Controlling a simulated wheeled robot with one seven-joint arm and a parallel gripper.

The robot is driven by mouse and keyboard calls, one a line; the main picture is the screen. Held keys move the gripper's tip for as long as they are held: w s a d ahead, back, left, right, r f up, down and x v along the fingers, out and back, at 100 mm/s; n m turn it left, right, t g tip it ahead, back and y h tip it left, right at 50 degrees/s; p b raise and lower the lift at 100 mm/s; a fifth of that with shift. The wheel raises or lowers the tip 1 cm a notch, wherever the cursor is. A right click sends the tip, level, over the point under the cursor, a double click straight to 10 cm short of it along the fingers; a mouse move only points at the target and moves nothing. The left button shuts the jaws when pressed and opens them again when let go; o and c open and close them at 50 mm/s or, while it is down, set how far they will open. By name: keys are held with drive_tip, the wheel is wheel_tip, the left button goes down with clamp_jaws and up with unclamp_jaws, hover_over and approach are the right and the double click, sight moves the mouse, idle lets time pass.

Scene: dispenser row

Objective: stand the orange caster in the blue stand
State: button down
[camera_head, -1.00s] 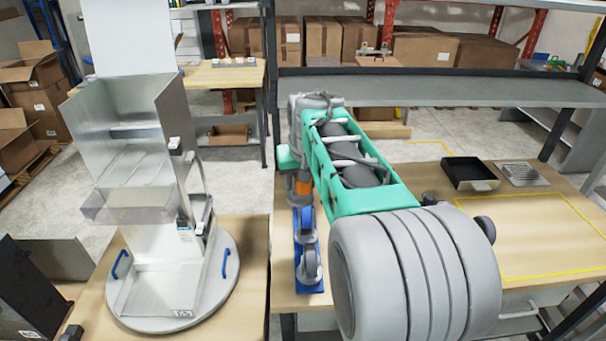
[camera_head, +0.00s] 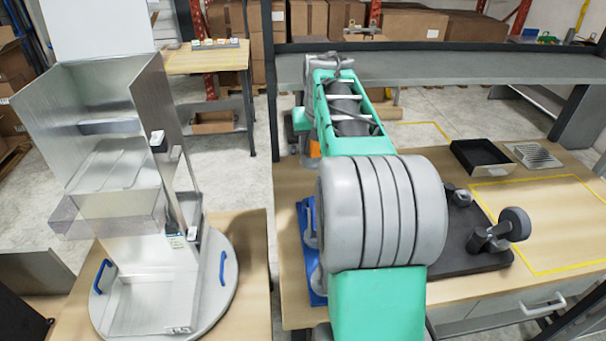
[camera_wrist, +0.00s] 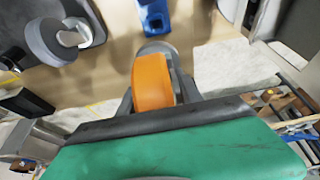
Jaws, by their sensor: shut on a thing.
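The orange caster (camera_wrist: 151,78) is in my gripper (camera_wrist: 158,88) in the wrist view, with a dark finger on each side of its wheel. A sliver of its orange wheel (camera_head: 314,149) shows beside my green arm in the head view. The blue stand (camera_head: 317,284) lies on the table, left of my arm, which hides part of it. Grey caster parts show on the stand, partly covered. The stand's blue end (camera_wrist: 154,22) shows at the top of the wrist view, apart from the caster.
A dark base with grey casters (camera_head: 514,224) is right of my arm. A black tray (camera_head: 480,160) and a metal grate (camera_head: 535,155) are at the back right. A metal dispenser (camera_head: 150,215) stands left on a round plate. The yellow-outlined area is clear.

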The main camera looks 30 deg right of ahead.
wheel_tip(320, 180, down, 12)
drive_tip(key=w+b, duration=0.1)
drive_tip(key=b, duration=0.6)
drive_tip(key=shift+a, duration=0.15)
drive_tip(key=shift+f+b, duration=1.55)
drive_tip(key=shift+f, duration=0.4)
drive_tip(key=c, duration=0.7)
unclamp_jaws()
drive_tip(key=shift+s, duration=0.1)
